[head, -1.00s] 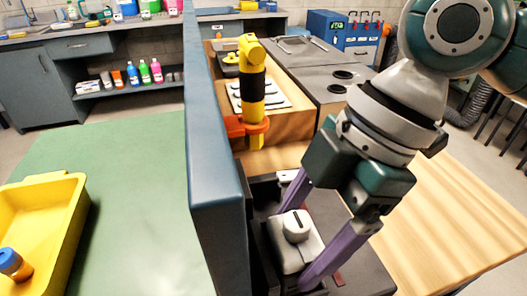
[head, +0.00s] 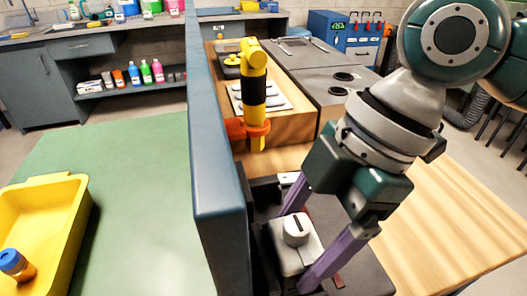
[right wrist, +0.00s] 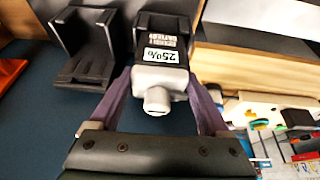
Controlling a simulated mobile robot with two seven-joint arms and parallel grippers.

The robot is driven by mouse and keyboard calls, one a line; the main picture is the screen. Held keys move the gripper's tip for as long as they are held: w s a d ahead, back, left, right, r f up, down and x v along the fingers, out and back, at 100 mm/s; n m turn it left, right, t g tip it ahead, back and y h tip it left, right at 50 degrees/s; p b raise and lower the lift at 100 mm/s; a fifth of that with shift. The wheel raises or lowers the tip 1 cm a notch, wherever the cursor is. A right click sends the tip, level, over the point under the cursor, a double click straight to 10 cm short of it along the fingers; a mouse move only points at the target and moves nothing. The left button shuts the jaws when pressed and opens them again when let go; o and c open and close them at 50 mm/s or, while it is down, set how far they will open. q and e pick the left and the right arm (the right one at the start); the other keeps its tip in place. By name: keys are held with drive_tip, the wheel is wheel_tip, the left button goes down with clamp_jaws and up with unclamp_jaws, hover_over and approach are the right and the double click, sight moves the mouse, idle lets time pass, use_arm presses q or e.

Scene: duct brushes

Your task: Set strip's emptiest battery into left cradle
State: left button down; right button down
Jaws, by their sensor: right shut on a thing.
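A grey and black battery (head: 288,258) with a round grey knob sits between the two purple fingers of my right gripper (head: 303,238), which is shut on it. In the right wrist view the battery (right wrist: 160,75) carries a label reading 25%, and the gripper (right wrist: 161,90) has a finger on each side. The battery's far end is at a black cradle (right wrist: 165,7); I cannot tell how deeply it sits there. A second black cradle (right wrist: 85,45) stands to its left in that view and looks empty. My left gripper is not in view.
A tall blue-grey panel (head: 216,150) stands beside the gripper on the left. A yellow and black tool (head: 254,90) in an orange holder (head: 247,130) is behind. A yellow tray (head: 75,225) is on the green table (head: 140,170). The wooden top (head: 440,220) at right is clear.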

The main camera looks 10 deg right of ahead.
drive_tip(key=shift+f, duration=0.1)
idle(0.3)
drive_tip(key=shift+f+b, duration=0.75)
drive_tip(key=shift+f, duration=0.6)
unclamp_jaws()
drive_tip(key=v, duration=1)
drive_tip(key=shift+p, duration=0.35)
drive_tip(key=shift+r, duration=0.1)
